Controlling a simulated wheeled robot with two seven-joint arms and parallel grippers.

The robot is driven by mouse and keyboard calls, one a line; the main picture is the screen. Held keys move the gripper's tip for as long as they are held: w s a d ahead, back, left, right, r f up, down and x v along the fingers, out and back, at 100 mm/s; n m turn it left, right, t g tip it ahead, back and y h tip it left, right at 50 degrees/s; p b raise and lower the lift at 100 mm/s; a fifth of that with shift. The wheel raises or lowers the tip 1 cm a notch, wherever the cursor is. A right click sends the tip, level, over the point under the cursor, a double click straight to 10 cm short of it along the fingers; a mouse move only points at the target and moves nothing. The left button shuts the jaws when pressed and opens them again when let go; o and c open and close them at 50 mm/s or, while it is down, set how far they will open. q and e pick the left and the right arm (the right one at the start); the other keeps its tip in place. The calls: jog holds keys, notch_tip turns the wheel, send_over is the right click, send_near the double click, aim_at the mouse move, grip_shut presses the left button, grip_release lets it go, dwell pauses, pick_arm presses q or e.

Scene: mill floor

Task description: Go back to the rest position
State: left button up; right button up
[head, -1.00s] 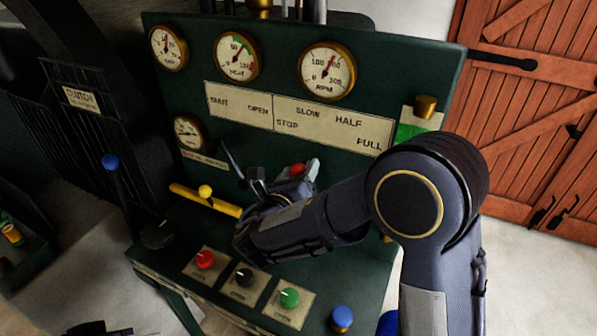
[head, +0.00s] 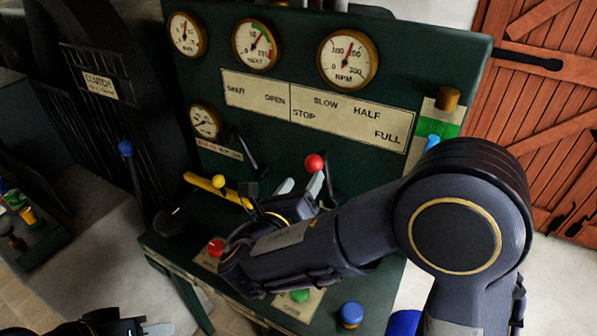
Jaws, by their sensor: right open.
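My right arm comes in from the right across the front of the green control panel (head: 270,130). My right gripper (head: 301,188) is open and empty, its pale fingers just below the red ball (head: 314,163) of a lever. Whether a finger touches the lever cannot be told. My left gripper (head: 150,328) shows only in part at the bottom left edge, and its jaws cannot be judged.
A yellow lever (head: 213,188), a red knob (head: 216,248), a partly covered green knob (head: 299,295) and a blue knob (head: 350,314) are close to my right arm. A blue-tipped clutch lever (head: 125,148) stands left. A wooden door (head: 545,110) is behind.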

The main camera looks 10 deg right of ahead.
jog(key=s+d+f+m+g+y, duration=0.1)
jog(key=s+d+f+m+g, duration=0.3)
jog(key=s+d+m+g, duration=0.4)
jog(key=s+d+f+m+g+y, duration=0.1)
jog(key=s+d+f+m+g, duration=0.4)
jog(key=d+m, duration=0.65)
jog(key=s+a+r+m+t+y, duration=0.1)
jog(key=s+a+m+y, duration=0.1)
jog(key=s+m+y, duration=0.3)
jog(key=s+a+r+m+t+y, duration=0.1)
jog(key=s+m+y, duration=0.4)
jog(key=m, duration=0.9)
jog(key=shift+s+a+r+t, duration=0.25)
jog(key=shift+s+a+t, duration=0.35)
jog(key=shift+a, duration=0.1)
